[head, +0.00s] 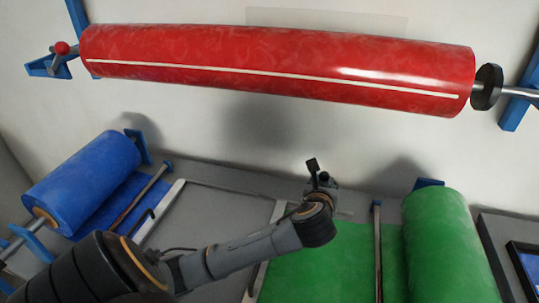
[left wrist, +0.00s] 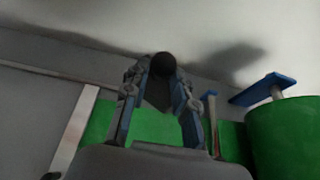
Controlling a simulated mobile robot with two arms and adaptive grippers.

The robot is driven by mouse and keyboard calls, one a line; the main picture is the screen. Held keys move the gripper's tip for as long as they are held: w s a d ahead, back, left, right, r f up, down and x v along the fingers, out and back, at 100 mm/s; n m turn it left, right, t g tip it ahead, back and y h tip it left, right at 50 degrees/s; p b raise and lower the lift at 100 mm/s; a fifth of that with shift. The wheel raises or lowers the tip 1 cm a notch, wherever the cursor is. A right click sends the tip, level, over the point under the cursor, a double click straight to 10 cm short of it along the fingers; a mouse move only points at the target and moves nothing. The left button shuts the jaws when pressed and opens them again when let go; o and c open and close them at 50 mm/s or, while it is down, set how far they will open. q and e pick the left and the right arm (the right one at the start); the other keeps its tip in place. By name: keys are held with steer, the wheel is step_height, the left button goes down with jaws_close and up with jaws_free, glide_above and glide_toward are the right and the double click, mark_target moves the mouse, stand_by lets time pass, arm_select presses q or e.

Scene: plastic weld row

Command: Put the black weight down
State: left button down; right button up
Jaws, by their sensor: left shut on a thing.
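My left gripper (head: 322,178) is in the middle of the head view, above the table near the green sheet. In the left wrist view the fingers (left wrist: 161,88) are closed around a dark, rounded thing, the black weight (left wrist: 163,65), which sits between the fingertips. In the head view the weight is hard to tell apart from the dark gripper. Whether it touches anything below cannot be told. My right gripper is not in view.
A red roll (head: 280,65) hangs on the wall, with a black disc (head: 487,87) at its right end. A blue roll (head: 85,180) stands left and a green roll (head: 445,240) right. A green sheet (head: 325,262) and bare grey table (head: 210,213) lie between.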

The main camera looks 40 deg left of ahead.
arm_select(q)
steer(key=w+a+f+n+y, duration=0.1)
steer(key=w+a+f, duration=0.15)
steer(key=a, duration=0.35)
steer(key=w+a+f, duration=0.2)
steer(key=a+f, duration=0.1)
steer(key=a, duration=0.3)
glide_above(290, 193)
steer(key=shift+g, duration=0.4)
steer(key=f, duration=0.5)
steer(key=shift+s+d, duration=0.1)
steer(key=shift+d, duration=0.15)
steer(key=shift+a+f, duration=0.1)
steer(key=shift+f, duration=0.05)
steer(key=shift+a+f, duration=0.2)
steer(key=shift+f, duration=1.6)
steer(key=c, duration=1.1)
jaws_free()
steer(key=shift+f, duration=0.15)
